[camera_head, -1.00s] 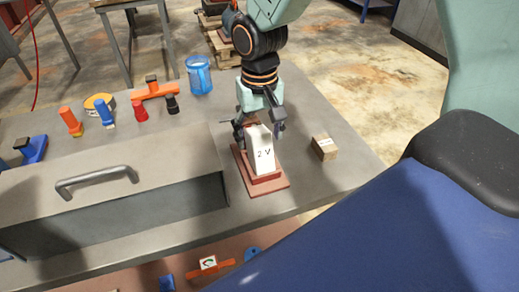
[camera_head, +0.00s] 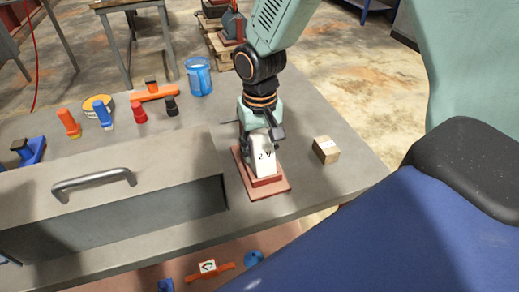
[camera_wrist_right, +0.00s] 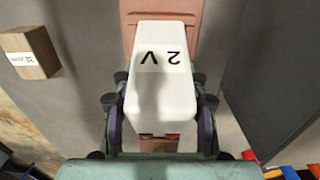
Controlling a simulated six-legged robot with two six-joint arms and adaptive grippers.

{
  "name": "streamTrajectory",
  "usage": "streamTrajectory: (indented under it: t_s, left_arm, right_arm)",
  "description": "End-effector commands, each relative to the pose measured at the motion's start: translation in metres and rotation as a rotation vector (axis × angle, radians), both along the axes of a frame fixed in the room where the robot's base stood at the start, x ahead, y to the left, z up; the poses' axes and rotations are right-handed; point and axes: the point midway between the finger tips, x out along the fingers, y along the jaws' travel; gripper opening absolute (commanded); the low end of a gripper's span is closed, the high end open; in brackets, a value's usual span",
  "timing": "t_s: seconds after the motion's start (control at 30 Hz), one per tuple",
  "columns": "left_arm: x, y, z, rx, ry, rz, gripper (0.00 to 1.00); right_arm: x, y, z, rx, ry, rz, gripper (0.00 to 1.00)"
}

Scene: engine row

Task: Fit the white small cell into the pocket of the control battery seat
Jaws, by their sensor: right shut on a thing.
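The white small cell (camera_head: 263,165), a block marked 2 V, stands upright at the control battery seat (camera_head: 279,188), a red-brown stepped base on the bench. Its lower end meets the raised part of the seat; I cannot tell how deep it sits in the pocket. My right gripper (camera_head: 262,139) comes down from above and is shut on the cell's upper part. In the right wrist view the cell (camera_wrist_right: 163,85) is between the two fingers of the right gripper (camera_wrist_right: 163,118), with the seat (camera_wrist_right: 160,8) behind it. My left gripper is not in view.
A small wooden block (camera_head: 326,150) stands right of the seat. A grey box with a handle (camera_head: 95,184) stands close on the left. A blue cup (camera_head: 199,76), an orange tool (camera_head: 154,92) and several coloured pieces lie farther back. Bare bench lies in front right.

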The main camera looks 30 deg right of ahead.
Motion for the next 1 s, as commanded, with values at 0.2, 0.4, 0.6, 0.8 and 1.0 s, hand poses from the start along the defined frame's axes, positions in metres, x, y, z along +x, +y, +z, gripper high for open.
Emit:
streamTrajectory:
  t_s: [0.2, 0.4, 0.6, 0.8, 1.0]
  left_arm:
    - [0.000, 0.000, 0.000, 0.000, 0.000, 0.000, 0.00]
    - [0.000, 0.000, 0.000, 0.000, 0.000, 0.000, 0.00]
    - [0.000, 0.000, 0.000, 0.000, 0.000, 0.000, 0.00]
    - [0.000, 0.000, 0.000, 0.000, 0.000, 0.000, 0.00]
    - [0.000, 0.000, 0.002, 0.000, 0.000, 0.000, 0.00]
  right_arm:
    - [0.000, 0.000, 0.000, 0.001, -0.001, -0.001, 0.19]
    - [0.000, 0.000, 0.000, 0.001, -0.002, -0.001, 0.02]
    - [0.001, 0.000, 0.000, 0.001, -0.002, -0.001, 0.00]
    - [0.001, 0.000, 0.001, 0.000, -0.004, -0.001, 0.00]
    - [0.002, 0.000, 0.012, 0.000, -0.007, -0.001, 0.00]
